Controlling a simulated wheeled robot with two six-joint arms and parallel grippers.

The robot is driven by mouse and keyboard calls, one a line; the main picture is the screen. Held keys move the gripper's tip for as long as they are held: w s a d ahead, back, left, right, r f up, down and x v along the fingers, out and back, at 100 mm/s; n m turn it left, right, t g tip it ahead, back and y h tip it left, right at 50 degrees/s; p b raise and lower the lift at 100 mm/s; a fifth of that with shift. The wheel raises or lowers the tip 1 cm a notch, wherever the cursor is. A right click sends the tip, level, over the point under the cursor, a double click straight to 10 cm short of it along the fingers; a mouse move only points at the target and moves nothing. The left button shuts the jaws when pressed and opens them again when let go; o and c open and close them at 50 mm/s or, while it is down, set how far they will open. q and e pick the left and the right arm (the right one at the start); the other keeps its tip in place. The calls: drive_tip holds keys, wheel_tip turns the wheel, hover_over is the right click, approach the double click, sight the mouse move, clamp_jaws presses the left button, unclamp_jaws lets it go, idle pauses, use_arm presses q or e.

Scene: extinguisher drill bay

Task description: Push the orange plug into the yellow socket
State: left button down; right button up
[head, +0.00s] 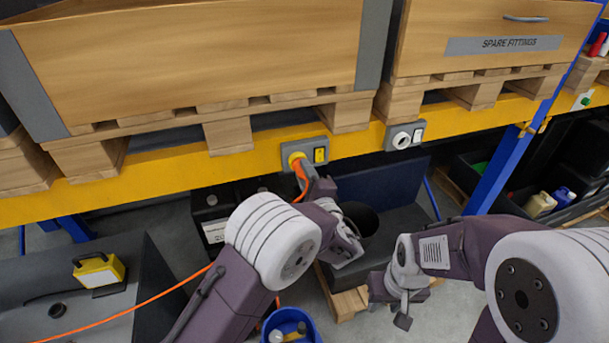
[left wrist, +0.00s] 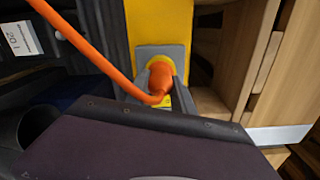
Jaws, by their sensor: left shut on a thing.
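My left gripper (head: 312,186) is shut on the plug. In the left wrist view the plug (left wrist: 160,76) points at the grey socket box (left wrist: 152,50) and covers the socket opening; I cannot tell how deep it sits. My right gripper (head: 403,312) hangs low, away from the socket, at the right; its finger opening is unclear.
Wooden crates on pallets rest above the beam. The orange cable (head: 150,300) runs left past a yellow lamp (head: 98,270). A blue bucket (head: 290,322) stands below. A blue upright (head: 505,165) rises at the right.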

use_arm(q)
drive_tip(key=shift+w+r+b, duration=0.1)
drive_tip(key=shift+b, duration=0.4)
idle(0.5)
drive_tip(key=c, duration=1.4)
unclamp_jaws()
drive_tip(key=o, duration=0.4)
drive_tip(key=shift+w, duration=0.1)
drive_tip(key=b+v, duration=0.3)
drive_tip(key=v, duration=0.6)
drive_tip(key=shift+a, duration=0.1)
